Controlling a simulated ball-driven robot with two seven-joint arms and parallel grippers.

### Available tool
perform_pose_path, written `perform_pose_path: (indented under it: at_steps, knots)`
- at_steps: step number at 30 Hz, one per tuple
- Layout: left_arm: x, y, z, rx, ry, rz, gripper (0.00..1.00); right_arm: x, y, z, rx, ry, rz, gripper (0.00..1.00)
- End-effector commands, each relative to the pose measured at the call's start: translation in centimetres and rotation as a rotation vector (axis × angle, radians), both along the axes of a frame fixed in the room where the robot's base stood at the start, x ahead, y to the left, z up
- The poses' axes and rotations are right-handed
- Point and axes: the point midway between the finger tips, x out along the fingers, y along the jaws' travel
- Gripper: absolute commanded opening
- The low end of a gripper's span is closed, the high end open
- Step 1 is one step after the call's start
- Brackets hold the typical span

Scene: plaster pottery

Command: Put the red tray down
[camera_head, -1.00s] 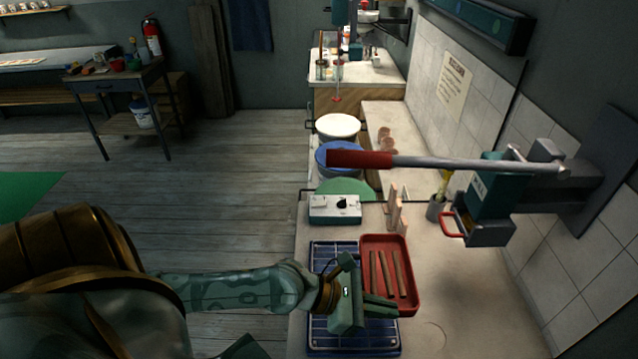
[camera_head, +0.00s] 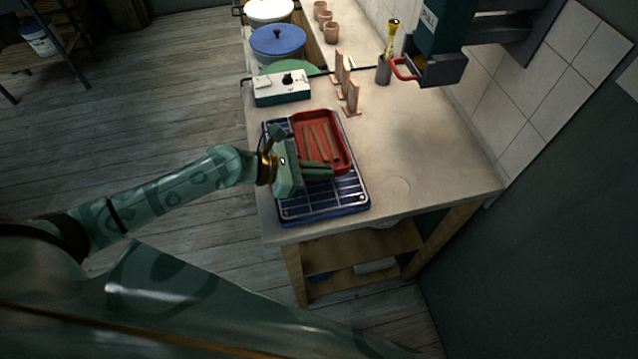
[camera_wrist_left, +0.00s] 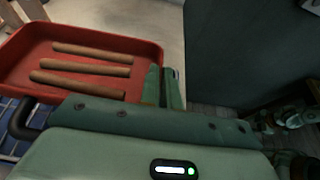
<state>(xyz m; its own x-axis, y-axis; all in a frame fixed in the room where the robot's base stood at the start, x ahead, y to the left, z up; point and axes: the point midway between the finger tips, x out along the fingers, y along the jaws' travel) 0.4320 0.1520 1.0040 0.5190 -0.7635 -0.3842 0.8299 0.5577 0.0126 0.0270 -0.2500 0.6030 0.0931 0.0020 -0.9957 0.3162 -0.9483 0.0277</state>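The red tray (camera_head: 347,152) is a shallow rectangle with several brown clay rolls (camera_head: 322,140) lying in it. It is over the far right part of a blue gridded rack (camera_head: 325,205) and reaches past its edge over the pale worktop. My left gripper (camera_head: 318,171) is at the tray's near end, its fingers close together. In the left wrist view, the fingers (camera_wrist_left: 165,88) are at the right end of the tray (camera_wrist_left: 100,40) and look shut on its rim. I cannot tell whether the tray touches the rack. My right gripper is not in view.
A white control box (camera_head: 281,90) and upright pinkish pieces (camera_head: 351,95) stand beyond the tray. A press with a red handle (camera_head: 403,69) is at the back right. The worktop (camera_head: 420,150) right of the tray is bare up to the tiled wall.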

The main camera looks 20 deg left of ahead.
Motion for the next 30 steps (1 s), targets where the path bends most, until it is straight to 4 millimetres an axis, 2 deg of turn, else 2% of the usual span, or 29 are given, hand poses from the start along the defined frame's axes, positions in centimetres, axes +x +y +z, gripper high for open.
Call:
perform_pose_path:
  at_steps: [7, 12, 23, 26, 30]
  knots:
    - [1.7, 0.8, -2.4, -0.002, 0.000, 0.003, 0.00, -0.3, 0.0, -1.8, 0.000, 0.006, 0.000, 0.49]
    - [1.5, 0.7, -4.7, -0.001, 0.000, 0.001, 0.00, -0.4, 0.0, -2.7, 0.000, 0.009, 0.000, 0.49]
    - [1.5, 0.7, -5.0, -0.001, -0.001, 0.001, 0.00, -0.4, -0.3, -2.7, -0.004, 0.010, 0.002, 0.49]
    - [1.5, 0.7, -5.0, 0.000, 0.000, 0.001, 0.26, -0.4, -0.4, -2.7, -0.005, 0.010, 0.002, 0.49]
    - [1.4, 0.7, -5.0, 0.000, 0.000, 0.001, 0.26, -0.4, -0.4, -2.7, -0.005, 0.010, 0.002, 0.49]
